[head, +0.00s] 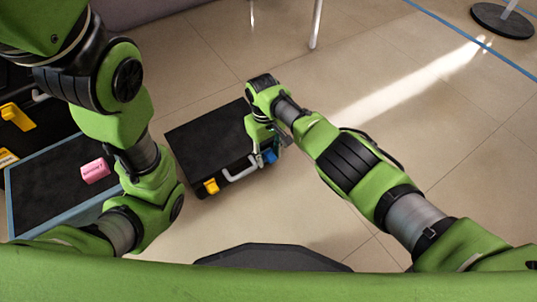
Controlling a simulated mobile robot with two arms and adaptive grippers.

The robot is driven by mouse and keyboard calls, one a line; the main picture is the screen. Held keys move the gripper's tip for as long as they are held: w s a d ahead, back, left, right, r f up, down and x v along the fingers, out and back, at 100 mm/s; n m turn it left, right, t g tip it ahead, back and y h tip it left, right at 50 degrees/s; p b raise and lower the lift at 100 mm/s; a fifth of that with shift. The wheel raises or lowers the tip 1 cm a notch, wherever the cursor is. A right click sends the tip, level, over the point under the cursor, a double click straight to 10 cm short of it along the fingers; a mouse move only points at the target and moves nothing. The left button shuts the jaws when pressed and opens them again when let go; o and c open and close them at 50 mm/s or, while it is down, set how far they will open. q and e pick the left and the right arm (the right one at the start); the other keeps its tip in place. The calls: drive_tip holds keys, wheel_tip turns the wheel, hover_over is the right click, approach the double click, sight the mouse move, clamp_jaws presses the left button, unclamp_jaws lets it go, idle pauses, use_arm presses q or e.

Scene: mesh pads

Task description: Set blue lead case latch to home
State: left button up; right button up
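A black case (200,137) lies on the tiled floor in the middle of the head view. Its near edge carries a yellow latch (211,186) at the left, a pale grey handle (240,171) in the middle and a blue latch (270,156) at the right. My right gripper (267,146) points down at the case's right end, right by the blue latch. Its fingers are small and partly hidden, so I cannot tell whether they touch the latch or how far apart they are. The latch's exact angle is unclear. My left arm bends up out of the frame, its gripper unseen.
At the left, a dark, blue-edged surface (45,208) bears a pink block (95,170). Beyond it is another dark case with a yellow latch (17,116). A pole on a round black base (502,20) stands at the far right. Open floor lies behind my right arm.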

wheel_tip(320, 180, up, 12)
drive_tip(key=w, duration=0.1)
drive_tip(key=shift+a+f, duration=0.15)
drive_tip(key=shift+a, duration=0.25)
